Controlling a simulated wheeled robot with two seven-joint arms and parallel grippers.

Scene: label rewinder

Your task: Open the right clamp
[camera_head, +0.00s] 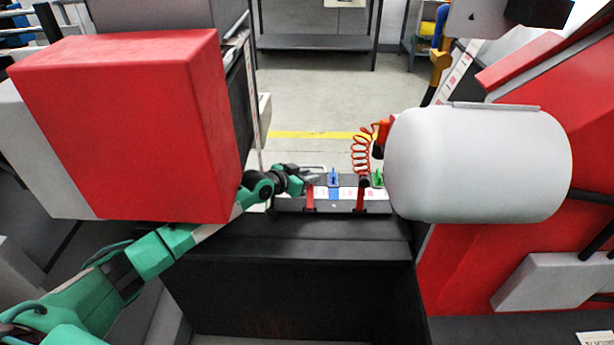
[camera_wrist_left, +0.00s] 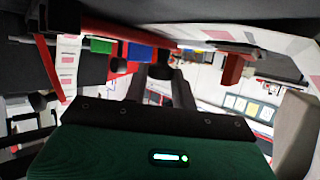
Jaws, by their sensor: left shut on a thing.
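Two red clamps stand on the dark ledge between the machine halves in the head view: the left clamp (camera_head: 309,198) and the right clamp (camera_head: 361,194). My left gripper (camera_head: 311,178) reaches in from the left, just above the left clamp and left of the right one. In the left wrist view, its dark fingers (camera_wrist_left: 160,70) are shut at a long red bar (camera_wrist_left: 115,34). Which clamp this bar belongs to is not clear, and the fingertips are partly hidden. A red block (camera_wrist_left: 232,69) shows to the right there. My right gripper is not in view.
A blue piece (camera_head: 333,178) and a green piece (camera_head: 377,179) stand behind the clamps. A coiled orange hose (camera_head: 361,150) hangs above the right clamp. A large red box (camera_head: 130,125) and a grey rounded drum (camera_head: 480,163) flank the narrow gap.

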